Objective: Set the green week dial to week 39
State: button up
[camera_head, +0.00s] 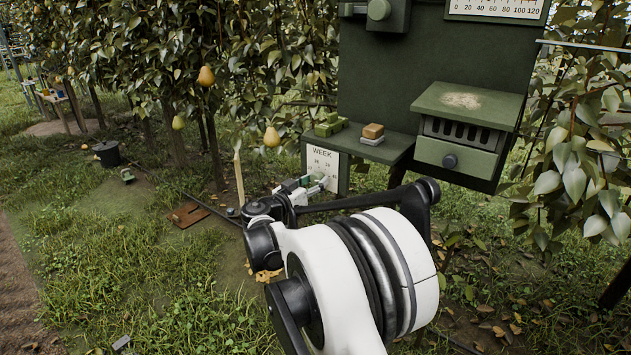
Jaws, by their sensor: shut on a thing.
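The week panel (319,161) is a white plate marked WEEK on a green box, below the left end of the green shelf. Small numbers show on its face but are too small to read surely. The green week dial (323,181) is at the lower middle of this plate, mostly hidden by my gripper. My gripper (316,184) reaches the plate from the left and is shut on the dial. The dial's pointer and its exact setting cannot be made out.
Above the panel, a green shelf (397,151) bears green blocks (331,124) and a tan block on a grey base (373,132). A green cabinet with a drawer (458,158) is at right. A wooden stake (239,178) stands left of my gripper. Pears hang among leaves.

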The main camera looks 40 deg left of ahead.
jog(key=n+p, duration=0.1)
jog(key=n, duration=0.3)
jog(key=shift+n, duration=0.4)
jog(key=shift+n+p, duration=0.4)
jog(key=shift+n, duration=1.5)
jog(key=o, duration=1.2)
jog(key=shift+c, duration=0.2)
jog(key=s, duration=1.2)
jog(key=shift+d, duration=0.3)
